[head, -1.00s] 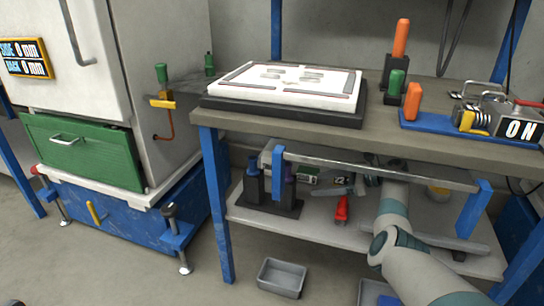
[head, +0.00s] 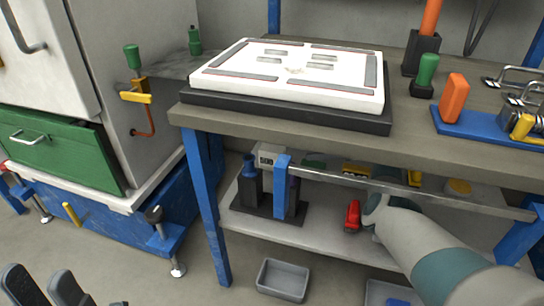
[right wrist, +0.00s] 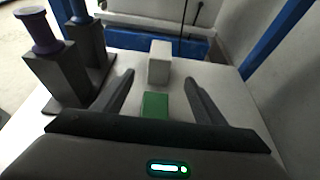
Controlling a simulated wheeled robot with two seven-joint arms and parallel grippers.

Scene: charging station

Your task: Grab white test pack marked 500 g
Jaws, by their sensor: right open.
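In the right wrist view a plain white block (right wrist: 159,62) stands upright on the shelf, beyond my fingertips. My right gripper (right wrist: 160,80) is open, and a green block (right wrist: 155,107) lies between its fingers, nearer the palm; I cannot tell whether they touch it. In the head view my right arm reaches under the bench and its gripper is hidden. My left gripper (head: 42,275) is at the lower left, fingers apart, empty, away from the shelf.
The bench top (head: 240,125) and its front rail (head: 400,188) lie above the lower shelf (head: 290,232). A dark stand (head: 250,195) with blue and purple tops is at the shelf's left. A red item (head: 352,215) lies near my arm. A grey bin (head: 283,279) is on the floor.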

